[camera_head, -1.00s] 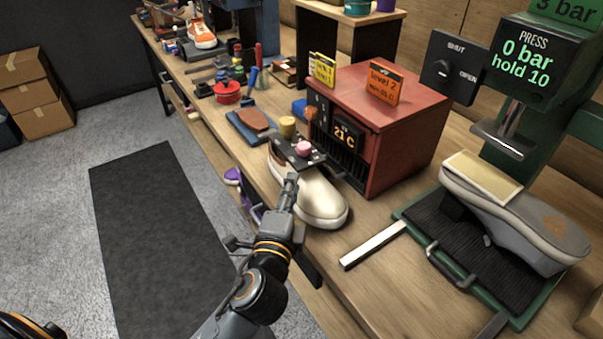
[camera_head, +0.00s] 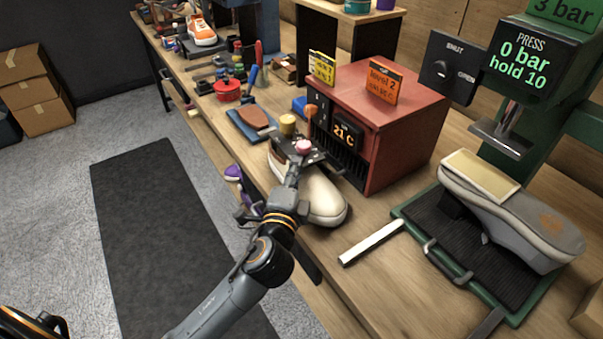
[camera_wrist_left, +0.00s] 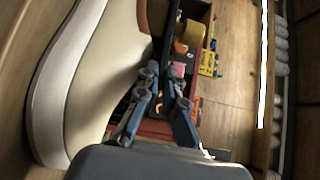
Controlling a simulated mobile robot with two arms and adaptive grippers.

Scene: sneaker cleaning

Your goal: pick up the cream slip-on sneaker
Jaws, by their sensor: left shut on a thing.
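The cream slip-on sneaker (camera_head: 325,202) rests on the bench in front of the red box, its rounded toe towards the near right. In the left wrist view its pale upper and sole (camera_wrist_left: 75,85) fill the left side, with a brown lining at the top. The closed fingers (camera_wrist_left: 166,88) also show in the left wrist view. My right gripper is not in view.
The red box (camera_head: 400,125) stands just behind the sneaker. A green press (camera_head: 535,90) with a grey shoe (camera_head: 545,235) is at right. A metal bar (camera_head: 372,243) lies on the bench.

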